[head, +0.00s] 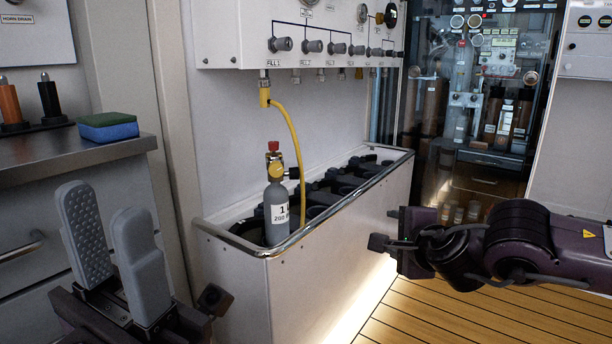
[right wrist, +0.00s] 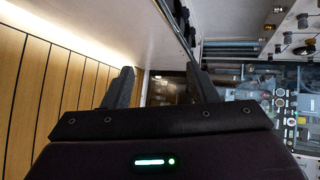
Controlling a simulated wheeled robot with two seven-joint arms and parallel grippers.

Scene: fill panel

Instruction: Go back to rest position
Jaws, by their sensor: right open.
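My left gripper (head: 108,240) is at the lower left of the head view, its two grey ribbed fingers apart with nothing between them. My right gripper (head: 380,242) is in front of the white bin on the right side of the head view, reaching in from the right. In the right wrist view its two dark fingers (right wrist: 162,88) are apart and empty. A grey cylinder (head: 277,212) labelled 1 stands upright in the front end of the bin, with a yellow hose (head: 297,145) running up to the fill panel. Neither gripper touches it.
A sponge (head: 107,127) lies on the metal counter (head: 60,152) at left. The wooden floor (head: 440,315) is clear at lower right.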

